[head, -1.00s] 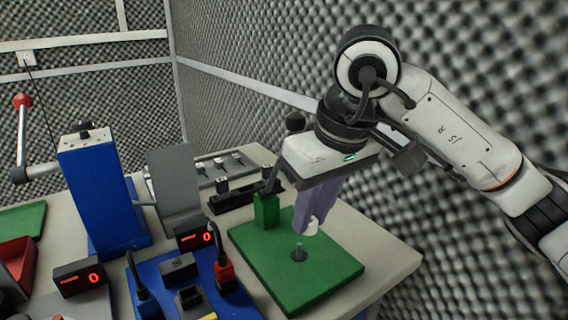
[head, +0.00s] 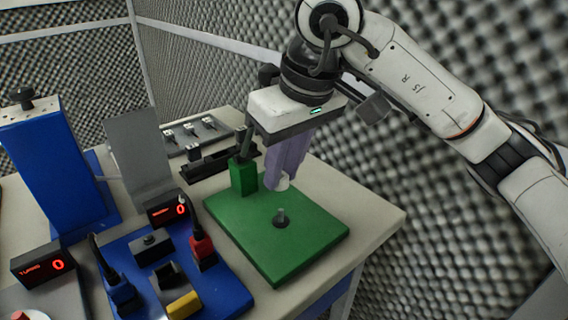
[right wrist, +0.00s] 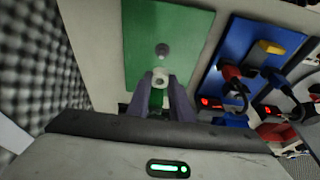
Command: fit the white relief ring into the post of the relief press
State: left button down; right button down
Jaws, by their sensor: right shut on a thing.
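The white relief ring (head: 283,184) is small and sits between the purple fingertips of my right gripper (head: 284,172), which is shut on it. The ring's lower part shows below the fingers. In the right wrist view the ring (right wrist: 159,79) shows its hole between the fingertips. The relief press has a green base (head: 315,235) with a short grey post (head: 281,214) standing on a dark round foot. The ring is above the post and apart from it. In the right wrist view the post (right wrist: 162,50) appears just beyond the ring. My left gripper is not in view.
A green block (head: 243,177) with a dark lever stands at the base's back left corner. A blue board (head: 220,285) with red, black and yellow parts lies to the left. A blue column (head: 48,165) and a grey panel (head: 139,160) stand further left.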

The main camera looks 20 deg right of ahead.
aim_at(282, 211)
notch_tip(282, 211, down, 3)
jog(key=shift+b, duration=0.8)
jog(key=shift+f+b, duration=0.3)
jog(key=shift+f, duration=0.2)
jog(key=shift+s, duration=0.1)
dwell(0.8)
jog(key=shift+f+b, duration=2)
jog(key=shift+f, duration=0.1)
jog(key=c, duration=1.5)
grip_release()
